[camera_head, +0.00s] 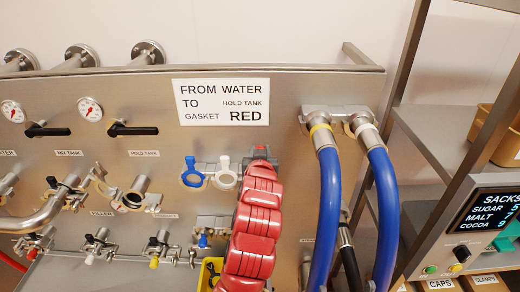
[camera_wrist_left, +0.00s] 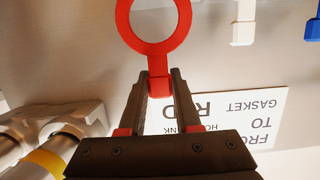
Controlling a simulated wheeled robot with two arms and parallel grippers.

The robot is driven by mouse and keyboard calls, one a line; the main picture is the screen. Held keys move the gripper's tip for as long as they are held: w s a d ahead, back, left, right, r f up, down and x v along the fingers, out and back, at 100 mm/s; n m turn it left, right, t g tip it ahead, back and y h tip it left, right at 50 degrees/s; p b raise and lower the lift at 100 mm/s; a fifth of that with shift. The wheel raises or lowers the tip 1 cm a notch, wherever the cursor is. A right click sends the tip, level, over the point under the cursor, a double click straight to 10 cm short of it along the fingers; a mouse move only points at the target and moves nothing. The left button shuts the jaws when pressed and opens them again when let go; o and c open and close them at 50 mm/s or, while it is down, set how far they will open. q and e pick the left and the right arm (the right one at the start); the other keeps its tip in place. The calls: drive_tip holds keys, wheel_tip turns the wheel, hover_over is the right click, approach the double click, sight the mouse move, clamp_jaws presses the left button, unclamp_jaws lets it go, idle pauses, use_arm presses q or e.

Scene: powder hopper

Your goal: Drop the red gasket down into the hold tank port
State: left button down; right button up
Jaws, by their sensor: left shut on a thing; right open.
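The red gasket (camera_wrist_left: 155,46), a flat ring with a tab, shows in the left wrist view. My left gripper (camera_wrist_left: 158,84) is shut on its tab, with the ring beyond the fingertips. In the head view my red ribbed arm rises in front of the panel and hides most of the gripper and the gasket. Whether the gasket touches its hanger cannot be told. The hold tank port (camera_head: 138,192) is a steel stub with a dark mouth under the HOLD TANK label, left of the gripper. My right gripper is not in view.
A blue gasket (camera_head: 193,176) and a white gasket (camera_head: 225,176) hang just left of my left gripper. Blue hoses (camera_head: 383,205) hang to its right. A sign (camera_head: 221,102) is above. Black valve handles (camera_head: 133,130) and clamps (camera_head: 100,180) project near the port.

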use_arm(q)
drive_tip(key=f+b+v, duration=0.1)
drive_tip(key=v, duration=0.5)
drive_tip(key=shift+s+f, duration=0.25)
drive_tip(key=shift+s, duration=0.3)
